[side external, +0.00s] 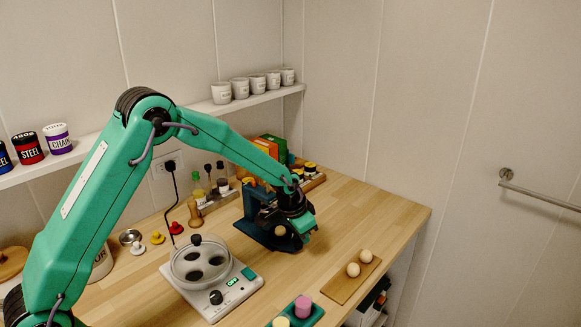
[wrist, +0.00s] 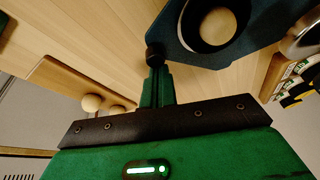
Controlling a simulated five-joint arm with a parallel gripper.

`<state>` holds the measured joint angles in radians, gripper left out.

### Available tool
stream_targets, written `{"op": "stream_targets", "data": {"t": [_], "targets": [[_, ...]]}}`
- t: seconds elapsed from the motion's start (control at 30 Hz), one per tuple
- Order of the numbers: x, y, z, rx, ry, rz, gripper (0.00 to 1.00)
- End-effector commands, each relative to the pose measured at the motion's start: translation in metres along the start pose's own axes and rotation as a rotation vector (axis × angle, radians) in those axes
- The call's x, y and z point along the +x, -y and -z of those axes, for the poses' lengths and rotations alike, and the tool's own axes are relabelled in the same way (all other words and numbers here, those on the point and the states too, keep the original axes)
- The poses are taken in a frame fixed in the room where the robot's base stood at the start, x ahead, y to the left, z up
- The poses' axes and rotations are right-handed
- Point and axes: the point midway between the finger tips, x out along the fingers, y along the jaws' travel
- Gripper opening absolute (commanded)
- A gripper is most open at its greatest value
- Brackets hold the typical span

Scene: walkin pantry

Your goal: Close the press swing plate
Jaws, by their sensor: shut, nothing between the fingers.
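The press (side external: 252,229) is a dark blue device with a base and an upright, standing on the wooden counter. My gripper (side external: 306,236) is at its right side and hides part of it. In the wrist view a dark blue plate (wrist: 182,40) with a pale-rimmed round opening (wrist: 215,27) fills the top. A small black knob (wrist: 154,58) sits at the plate's near corner. My gripper also shows there (wrist: 157,80), its green fingers shut and empty, with their tips close to the knob. I cannot tell whether they touch it, nor how far the swing plate stands open.
Bottles and boxes stand behind. The counter's right back is clear.

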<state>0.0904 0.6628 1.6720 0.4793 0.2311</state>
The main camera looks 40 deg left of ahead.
Motion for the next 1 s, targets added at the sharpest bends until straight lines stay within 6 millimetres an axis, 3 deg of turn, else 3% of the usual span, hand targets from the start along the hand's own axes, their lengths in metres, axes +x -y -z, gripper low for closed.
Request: {"op": "stream_targets", "data": {"t": [0.23, 0.57, 1.0], "targets": [[-0.004, 0.007, -0.012, -0.001, 0.002, 0.005, 0.00], [-0.004, 0.007, -0.012, 0.000, 0.003, 0.005, 0.00], [0.002, 0.004, 0.005, 0.001, 0.001, 0.001, 0.00]]}}
